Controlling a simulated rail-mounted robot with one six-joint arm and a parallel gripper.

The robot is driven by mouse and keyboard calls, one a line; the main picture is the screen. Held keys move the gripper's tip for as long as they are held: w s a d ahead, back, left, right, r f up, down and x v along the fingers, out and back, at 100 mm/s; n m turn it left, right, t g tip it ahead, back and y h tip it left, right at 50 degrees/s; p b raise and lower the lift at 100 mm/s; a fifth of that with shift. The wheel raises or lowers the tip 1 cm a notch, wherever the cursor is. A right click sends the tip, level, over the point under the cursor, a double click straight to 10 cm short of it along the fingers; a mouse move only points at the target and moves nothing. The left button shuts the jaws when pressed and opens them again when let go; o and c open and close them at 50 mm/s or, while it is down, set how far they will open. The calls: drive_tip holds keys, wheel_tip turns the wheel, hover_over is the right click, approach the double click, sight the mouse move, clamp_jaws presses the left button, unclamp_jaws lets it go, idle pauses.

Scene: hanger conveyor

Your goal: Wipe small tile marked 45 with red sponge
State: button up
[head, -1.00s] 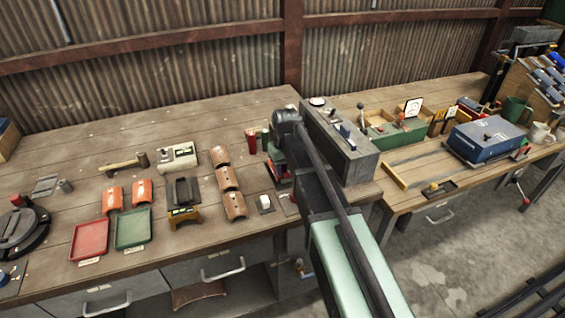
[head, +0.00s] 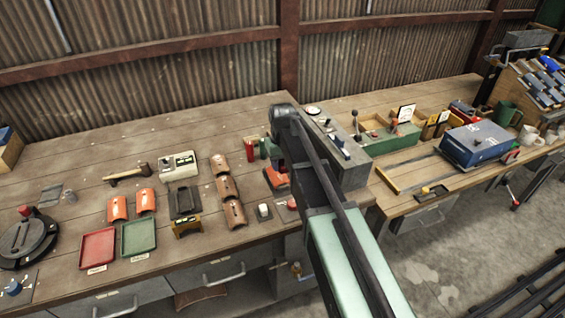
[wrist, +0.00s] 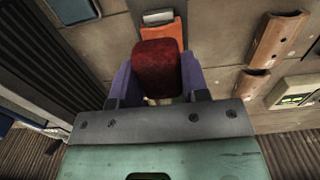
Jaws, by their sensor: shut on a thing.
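My gripper (wrist: 159,80) has purple-blue fingers and is shut on the dark red sponge (wrist: 159,64) in the wrist view. An orange tile (wrist: 177,30) shows just beyond the sponge, partly covered by it, with a pale label at its far edge. I cannot read its number or tell whether the sponge touches it. In the head view an orange piece (head: 277,178) shows beside my arm, which hides the sponge. Two small orange tiles with pale labels, a left one (head: 117,208) and a right one (head: 145,200), lie on the bench further left.
Brown curved tiles (head: 227,187) lie left of my arm and show in the wrist view (wrist: 273,48). A grey control box (head: 338,150) stands close to its right. Red (head: 97,248) and green (head: 139,237) trays lie at front left.

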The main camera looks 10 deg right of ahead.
sight(283, 161)
wheel_tip(283, 161, up, 3)
drive_tip(key=p, duration=0.3)
drive_tip(key=shift+r, duration=0.15)
